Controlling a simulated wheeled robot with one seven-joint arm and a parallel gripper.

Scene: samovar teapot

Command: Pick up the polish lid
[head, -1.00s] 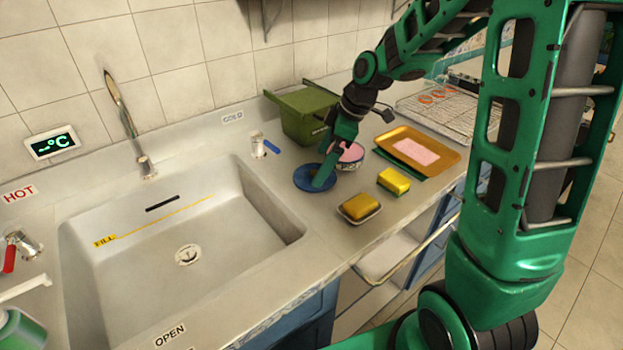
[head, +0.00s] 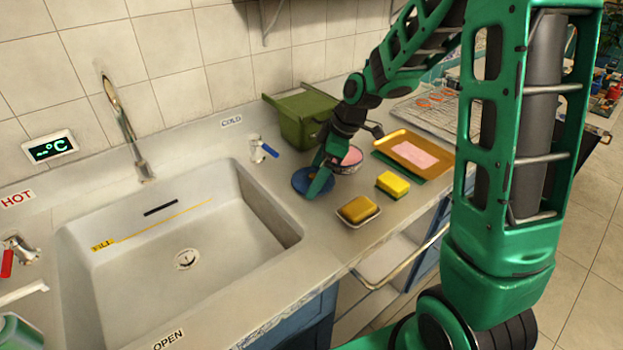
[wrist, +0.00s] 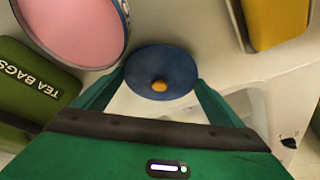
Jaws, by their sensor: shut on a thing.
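The polish lid is a round blue disc with a small orange-brown knob. In the head view the lid (head: 300,180) is at the counter to the right of the sink, partly hidden by my gripper (head: 316,190). In the wrist view the lid (wrist: 180,72) sits between the tips of my gripper (wrist: 160,84), which is shut on it at its edges. I cannot tell whether the lid touches the counter. The open round tin with pink polish (head: 349,160) stands just right of my gripper, and it fills the upper left of the wrist view (wrist: 78,28).
A green tea bags box (head: 301,120) stands behind. A yellow sponge (head: 393,184) and an orange-yellow block in a dish (head: 358,209) lie to the right front. An orange tray (head: 433,164) is farther right. The sink (head: 190,245) lies left, with a blue-handled cold tap (head: 264,148).

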